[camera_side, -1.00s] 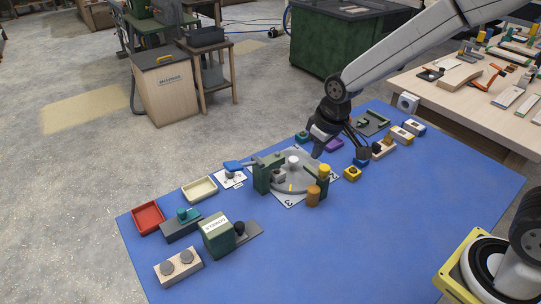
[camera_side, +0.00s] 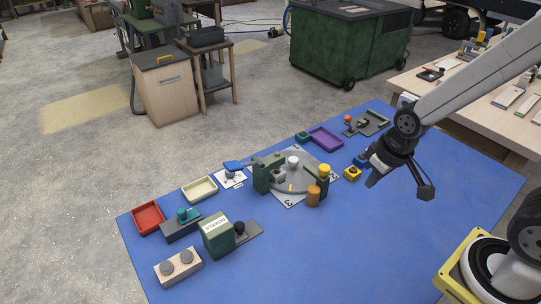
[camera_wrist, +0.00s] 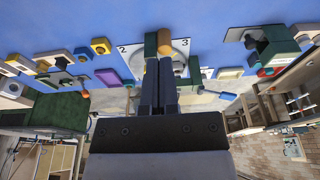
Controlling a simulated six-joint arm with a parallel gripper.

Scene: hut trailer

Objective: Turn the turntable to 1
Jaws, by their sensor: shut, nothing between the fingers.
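The turntable (camera_side: 308,186) is a grey disc on a white numbered plate (camera_side: 289,205) on the blue mat. It carries a white knob and a grey block (camera_side: 278,177). A short yellow mark (camera_side: 291,187) lies on the disc's near side, beside the printed 3. Green posts flank the disc, and an orange cylinder (camera_side: 313,196) and a yellow-topped post (camera_side: 324,172) stand at its right. My gripper (camera_side: 372,183) is shut and empty, right of the turntable and apart from it. In the wrist view, its fingers (camera_wrist: 159,62) partly hide the turntable, between the 2 and 3.
Left are a blue-handled piece (camera_side: 234,165), cream tray (camera_side: 200,190), red tray (camera_side: 148,217) and green box (camera_side: 218,238). The mat's near right is clear.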

